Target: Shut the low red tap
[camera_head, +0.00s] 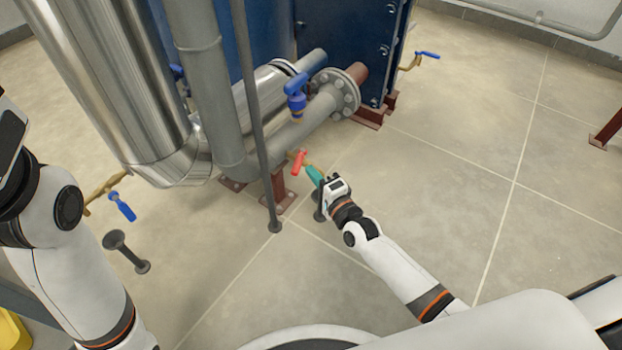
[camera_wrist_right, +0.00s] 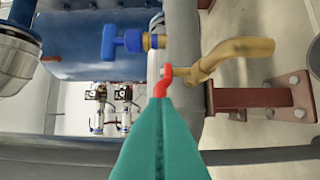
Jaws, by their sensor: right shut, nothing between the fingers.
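The low red tap has a red lever (camera_head: 298,162) and a brass body at the low grey pipe, left of the floor post in the head view. In the right wrist view the red lever (camera_wrist_right: 163,80) bends beside the brass spout (camera_wrist_right: 232,56). My right gripper (camera_head: 314,175) has teal fingers, pressed together and empty, with the tips right at the lever. In the wrist view the teal fingers (camera_wrist_right: 160,105) overlap the lever's near end; I cannot tell whether they touch it. My left arm shows at the left, but its gripper is out of view.
A blue-handled valve (camera_head: 296,92) sits on the pipe above. Another blue tap (camera_head: 122,206) is at the left. A thin grey vertical pipe (camera_head: 258,120) stands left of the red tap, and a short floor post (camera_head: 320,200) is near my right gripper.

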